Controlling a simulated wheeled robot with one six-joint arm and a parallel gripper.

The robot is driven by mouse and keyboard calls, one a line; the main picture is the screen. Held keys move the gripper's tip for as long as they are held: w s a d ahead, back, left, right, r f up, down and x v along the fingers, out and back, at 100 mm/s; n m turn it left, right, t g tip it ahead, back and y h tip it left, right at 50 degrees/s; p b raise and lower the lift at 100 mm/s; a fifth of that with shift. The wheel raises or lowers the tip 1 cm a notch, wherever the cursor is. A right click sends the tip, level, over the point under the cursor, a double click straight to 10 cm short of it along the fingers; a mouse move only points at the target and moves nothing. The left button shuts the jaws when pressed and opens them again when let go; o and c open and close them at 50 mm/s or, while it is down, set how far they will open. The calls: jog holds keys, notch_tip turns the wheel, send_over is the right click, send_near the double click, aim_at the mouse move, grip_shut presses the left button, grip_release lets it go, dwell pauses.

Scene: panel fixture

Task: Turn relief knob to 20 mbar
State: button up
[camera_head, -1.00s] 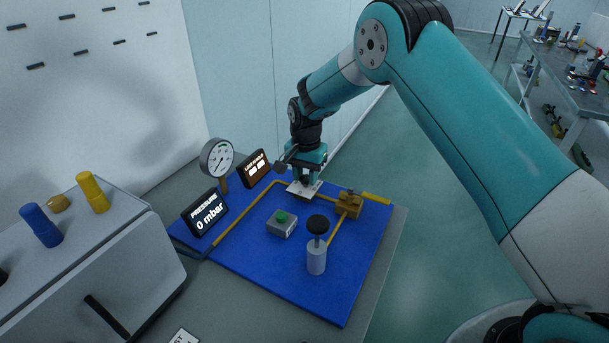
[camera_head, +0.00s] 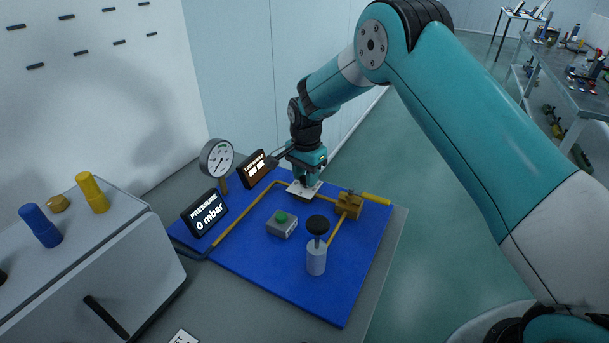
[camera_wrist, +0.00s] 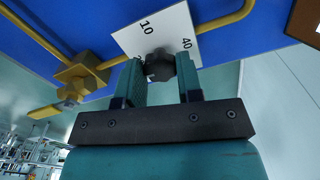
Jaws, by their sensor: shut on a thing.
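The relief knob (camera_wrist: 159,66) is dark and sits on a white dial plate (camera_wrist: 135,38) marked 10 and 40 in the wrist view. My gripper (camera_wrist: 160,78) is shut on the knob, with one finger on each side of it. In the head view my gripper (camera_head: 303,180) points down over the white plate (camera_head: 304,190) at the back of the blue panel (camera_head: 270,262), and it hides the knob there. The knob's pointer and the 20 mark cannot be made out. The pressure display (camera_head: 206,213) reads 0 mbar.
A round gauge (camera_head: 217,157) and a second lit display (camera_head: 254,168) stand left of my gripper. A brass valve with a yellow handle (camera_head: 376,198) is to the right. A green button box (camera_head: 282,222) and a black-topped cylinder (camera_head: 316,258) stand in front.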

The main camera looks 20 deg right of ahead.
jog(key=o, duration=0.9)
jog(key=shift+r, duration=0.15)
notch_tip(320, 180, up, 17)
jog(key=shift+r+b, duration=0.1)
jog(key=shift+b, duration=0.65)
